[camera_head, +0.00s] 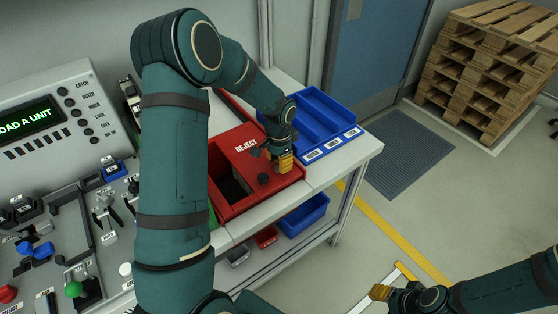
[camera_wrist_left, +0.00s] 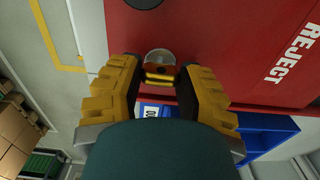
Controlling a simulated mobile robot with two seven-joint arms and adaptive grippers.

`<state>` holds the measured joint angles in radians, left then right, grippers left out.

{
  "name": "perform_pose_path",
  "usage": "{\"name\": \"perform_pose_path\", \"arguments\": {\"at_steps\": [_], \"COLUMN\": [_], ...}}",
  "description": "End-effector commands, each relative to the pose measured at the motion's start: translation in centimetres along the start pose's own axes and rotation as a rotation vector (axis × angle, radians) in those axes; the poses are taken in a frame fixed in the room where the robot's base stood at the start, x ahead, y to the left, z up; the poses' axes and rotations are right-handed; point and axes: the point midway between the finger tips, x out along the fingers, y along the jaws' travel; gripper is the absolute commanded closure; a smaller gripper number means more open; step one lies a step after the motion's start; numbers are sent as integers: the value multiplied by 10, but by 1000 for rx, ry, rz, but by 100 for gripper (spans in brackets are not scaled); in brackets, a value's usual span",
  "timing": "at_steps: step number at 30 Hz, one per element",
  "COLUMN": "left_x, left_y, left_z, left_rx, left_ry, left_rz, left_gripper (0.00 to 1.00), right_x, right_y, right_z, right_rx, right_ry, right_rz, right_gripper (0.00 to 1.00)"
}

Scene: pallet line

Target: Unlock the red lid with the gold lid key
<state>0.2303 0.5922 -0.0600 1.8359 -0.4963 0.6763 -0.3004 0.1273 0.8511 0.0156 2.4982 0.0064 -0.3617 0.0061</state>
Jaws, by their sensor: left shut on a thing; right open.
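The red lid (camera_head: 262,150), marked REJECT, covers part of a red box; it also fills much of the left wrist view (camera_wrist_left: 220,40). A black knob (camera_head: 263,179) stands on the lid. My left gripper (camera_head: 283,162) is over the lid's right part, fingers pointing down. In the left wrist view it is shut on the small gold lid key (camera_wrist_left: 160,76), which shows between the yellow fingertips. A round silver lock (camera_wrist_left: 160,56) lies right at the key's tip; I cannot tell how far the key is in it. My right gripper (camera_head: 380,292) is open and empty, low at the right, away from the bench.
A blue divided tray (camera_head: 318,122) stands behind the red box on the white bench. Blue (camera_head: 303,215) and red (camera_head: 266,237) bins sit on the shelf below. A control panel (camera_head: 50,115) and levers fill the left. Wooden pallets (camera_head: 490,65) are stacked far right.

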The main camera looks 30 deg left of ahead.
Motion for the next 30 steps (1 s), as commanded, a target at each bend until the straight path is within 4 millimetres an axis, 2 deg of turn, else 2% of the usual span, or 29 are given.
{"name": "perform_pose_path", "arguments": {"at_steps": [10, 11, 12, 23, 26, 30], "left_x": [2, 2, 2, -4, -14, -41], "left_y": [2, 2, 2, 0, 0, 0], "left_z": [2, 2, 1, 0, 0, -1], "left_rx": [3, 3, 3, 1, 1, 2], "left_ry": [-6, -6, -5, 0, 2, 4], "left_rz": [4, 4, 4, 0, -1, -3], "left_gripper": [99, 50, 47, 47, 47, 47], "right_x": [0, 0, 0, 0, 0, 0], "right_y": [0, 0, 0, 0, 0, 0], "right_z": [0, 0, 0, 0, 0, 0], "right_rx": [0, 0, 0, 0, 0, 0], "right_ry": [0, 0, 0, 0, 0, 0], "right_rz": [0, 0, 0, 0, 0, 0], "right_gripper": [53, 53, 53, 53, 53, 53]}}
